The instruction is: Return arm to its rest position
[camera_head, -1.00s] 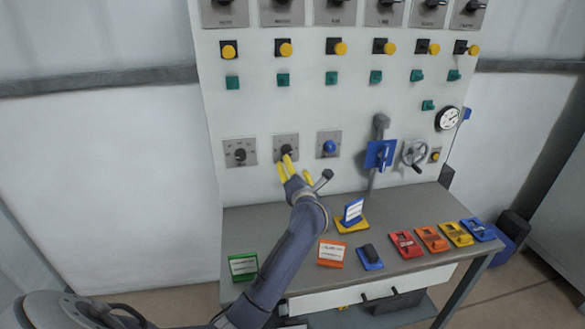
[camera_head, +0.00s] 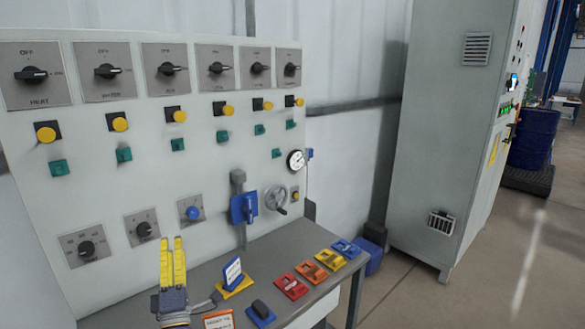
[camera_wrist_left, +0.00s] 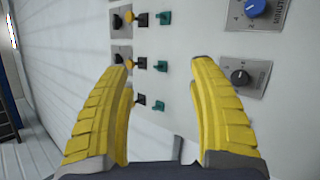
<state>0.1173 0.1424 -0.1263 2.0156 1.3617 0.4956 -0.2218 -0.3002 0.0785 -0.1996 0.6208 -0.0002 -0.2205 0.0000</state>
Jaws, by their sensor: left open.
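My left gripper (camera_head: 172,246) is in the head view at the lower left, with its yellow fingers pointing up and apart, nothing between them. It is in front of the panel (camera_head: 120,195), below and right of a black rotary knob (camera_head: 143,230) and below a blue knob (camera_head: 192,213). In the left wrist view the open fingers (camera_wrist_left: 158,68) frame an empty gap. There the panel appears turned sideways, with a black knob (camera_wrist_left: 240,77) and a blue knob (camera_wrist_left: 256,8) at right. My right gripper is not in view.
On the grey bench top (camera_head: 285,248) stand a blue-and-white sign on a yellow base (camera_head: 232,275), an orange-framed card (camera_head: 218,320) and several coloured blocks. A blue lever (camera_head: 243,207) and handwheel (camera_head: 277,199) project from the panel. A tall grey cabinet (camera_head: 440,130) stands right.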

